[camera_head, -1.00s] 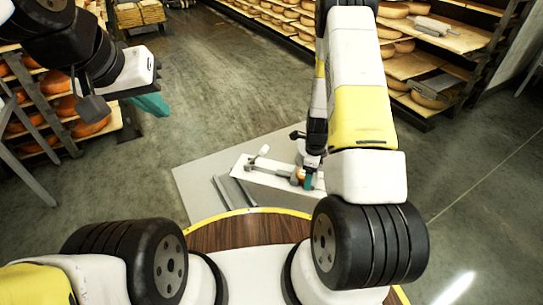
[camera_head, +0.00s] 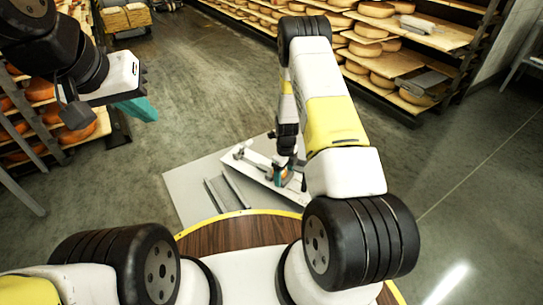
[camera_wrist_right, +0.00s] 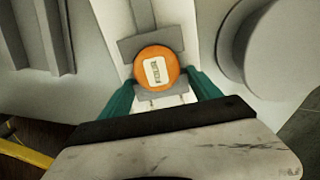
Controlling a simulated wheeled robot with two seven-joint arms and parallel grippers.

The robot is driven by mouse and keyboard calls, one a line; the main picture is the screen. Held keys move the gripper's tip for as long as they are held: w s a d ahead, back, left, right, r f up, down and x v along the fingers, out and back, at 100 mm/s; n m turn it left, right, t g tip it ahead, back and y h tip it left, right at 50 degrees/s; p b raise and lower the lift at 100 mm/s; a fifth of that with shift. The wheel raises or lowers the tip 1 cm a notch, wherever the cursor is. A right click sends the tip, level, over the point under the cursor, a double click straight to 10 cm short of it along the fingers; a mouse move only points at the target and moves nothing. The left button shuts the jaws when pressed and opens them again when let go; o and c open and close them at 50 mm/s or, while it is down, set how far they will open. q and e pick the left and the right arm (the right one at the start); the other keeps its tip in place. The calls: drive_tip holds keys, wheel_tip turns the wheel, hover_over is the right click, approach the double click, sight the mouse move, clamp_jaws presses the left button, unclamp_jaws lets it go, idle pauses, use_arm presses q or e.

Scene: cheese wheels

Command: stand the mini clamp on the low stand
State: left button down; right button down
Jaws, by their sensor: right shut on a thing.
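What I take to be the mini clamp, with a grey bar (camera_head: 262,168) and an orange round part, lies over a long white block that may be the low stand (camera_head: 297,194). My right gripper (camera_head: 281,174) is down at its orange end. In the right wrist view the orange disc with a pale label (camera_wrist_right: 157,70) sits between the teal fingers (camera_wrist_right: 165,90), shut on the clamp. Whether it touches the white surface is unclear. My left gripper (camera_head: 138,108) is raised at the left, away from this; its teal fingertip shows, its opening does not.
A grey slab (camera_head: 185,185) on the floor carries the white block. Grey rails (camera_head: 222,195) lie beside it. Shelves of cheese wheels (camera_head: 385,65) stand at the back and right, more at the left (camera_head: 40,115). The floor between is clear.

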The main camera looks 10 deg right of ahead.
drive_tip(key=w+a, duration=0.1)
drive_tip(key=w, duration=0.2)
drive_tip(key=shift+a+f, duration=0.2)
drive_tip(key=shift+a, duration=0.2)
drive_tip(key=shift+f, duration=1.7)
drive_tip(key=shift+c, duration=0.7)
unclamp_jaws()
drive_tip(key=shift+s, duration=0.15)
